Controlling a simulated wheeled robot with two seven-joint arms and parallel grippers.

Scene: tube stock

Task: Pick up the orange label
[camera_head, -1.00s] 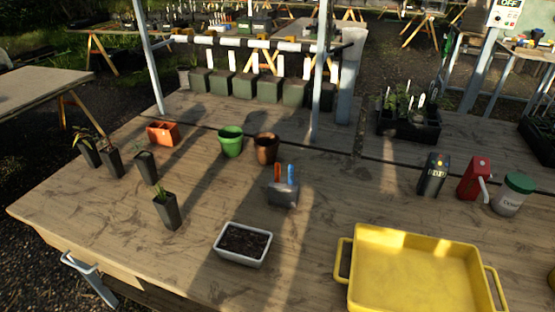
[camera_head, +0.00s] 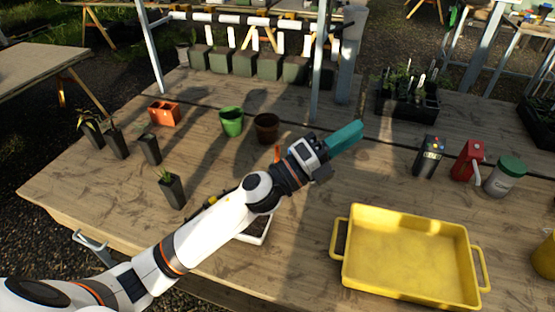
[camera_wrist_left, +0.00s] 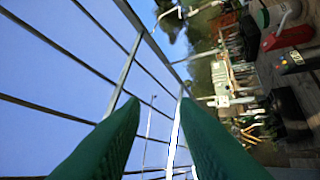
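The orange label (camera_head: 278,153) shows only as a small upright strip just behind my left wrist in the head view. The grey holder and the blue label beside it are hidden by my arm. My left gripper (camera_head: 361,127) has teal fingers and is above the bench, to the right of the orange label, pointing right and away from it. In the left wrist view the two fingers (camera_wrist_left: 160,110) stand apart with nothing between them. The orange label is not seen there. My right gripper is not in view.
A yellow tray (camera_head: 347,240) lies at front right. A white soil tray (camera_head: 262,237) is partly behind my arm. Green (camera_head: 232,123) and brown (camera_head: 266,128) pots stand behind. A red dispenser (camera_head: 467,163) and green-lidded jar (camera_head: 505,178) stand right. A metal post (camera_head: 321,65) rises behind the gripper.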

